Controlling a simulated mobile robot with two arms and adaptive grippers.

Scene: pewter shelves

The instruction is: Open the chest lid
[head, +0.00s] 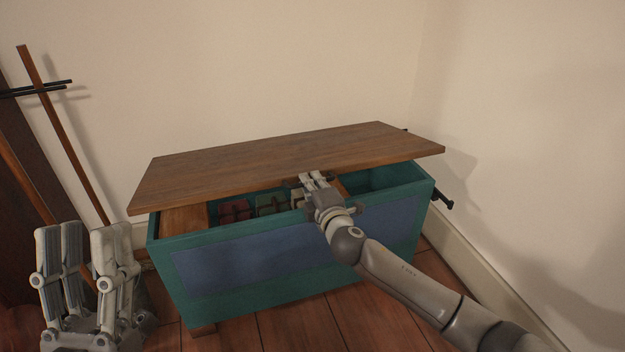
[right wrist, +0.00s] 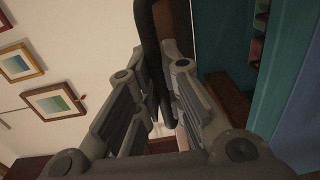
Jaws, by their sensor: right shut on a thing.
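The chest (head: 165,262) is teal with a blue front panel and stands on the floor. Its brown wooden lid (head: 270,158) is partly raised at the front, leaving a gap above the rim. My right gripper (head: 312,180) is at the middle of the lid's front edge. In the right wrist view, its fingers (right wrist: 160,100) are shut on a dark bar (right wrist: 151,45), which appears to be the lid's handle; the head view mostly hides it. My left gripper (head: 86,238) is open and empty, left of the chest and apart from it.
Inside the chest are a wooden part (head: 185,218) and red (head: 235,210) and green (head: 271,205) items. A dark handle (head: 442,200) sticks out at its right side. A wooden post (head: 65,135) with dark bars stands at left. Walls are close behind and right; the front floor (head: 350,318) is clear.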

